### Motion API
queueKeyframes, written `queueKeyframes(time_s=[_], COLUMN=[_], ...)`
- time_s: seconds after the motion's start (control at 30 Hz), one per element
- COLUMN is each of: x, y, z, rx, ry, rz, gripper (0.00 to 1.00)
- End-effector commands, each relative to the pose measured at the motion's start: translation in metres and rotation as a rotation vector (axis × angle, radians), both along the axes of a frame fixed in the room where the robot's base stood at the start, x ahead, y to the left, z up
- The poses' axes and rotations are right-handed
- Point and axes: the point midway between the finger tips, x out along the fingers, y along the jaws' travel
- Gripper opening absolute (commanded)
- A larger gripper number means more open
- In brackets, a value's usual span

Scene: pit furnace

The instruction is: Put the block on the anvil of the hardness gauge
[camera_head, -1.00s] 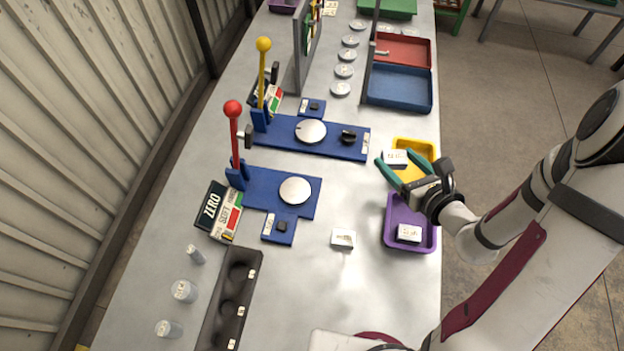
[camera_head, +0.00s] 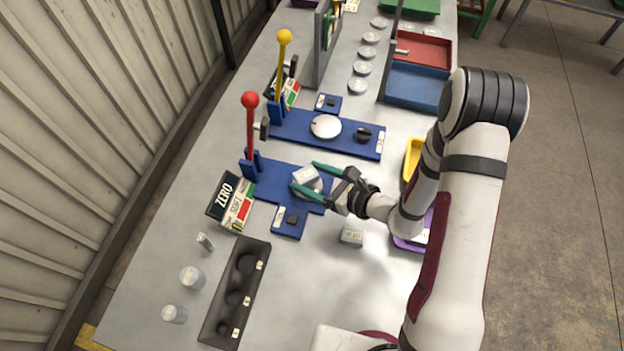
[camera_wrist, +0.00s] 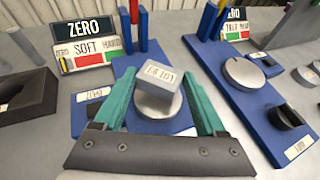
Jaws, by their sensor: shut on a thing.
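My gripper (camera_head: 308,180) is shut on a small grey-white labelled block (camera_head: 306,175), which also shows between the green fingers in the wrist view (camera_wrist: 158,77). The block is right over the round silver anvil (camera_wrist: 158,104) of the nearer hardness gauge, the one with a red-knobbed lever (camera_head: 250,125) and blue base (camera_head: 275,182). The block looks tilted in the wrist view. I cannot tell whether it touches the anvil.
A ZERO/SOFT sign (camera_head: 232,198) stands left of the near gauge. Another block (camera_head: 352,237) lies on the table in front. The yellow tray (camera_head: 411,158) and purple tray (camera_head: 404,243) are partly behind my arm. A dark holed rack (camera_head: 236,292) lies front left.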

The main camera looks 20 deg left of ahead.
Motion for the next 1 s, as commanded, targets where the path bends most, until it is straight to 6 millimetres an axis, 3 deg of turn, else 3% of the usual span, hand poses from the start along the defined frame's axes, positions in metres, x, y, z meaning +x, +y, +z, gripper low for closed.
queueKeyframes(time_s=[0.1,0.47,0.5,0.63,0.9,1.0], x=[0.000,0.001,0.000,0.000,0.001,-0.003], y=[0.000,-0.001,-0.001,-0.001,-0.001,-0.013], z=[-0.017,-0.021,-0.021,-0.021,-0.017,-0.012], rx=[0.001,0.002,0.001,0.001,0.001,0.001], ry=[0.000,-0.001,-0.001,0.000,-0.002,0.000], rz=[-0.001,-0.001,-0.001,0.000,-0.001,-0.005], gripper=[0.00,0.00,0.78,1.00,1.00,1.00])
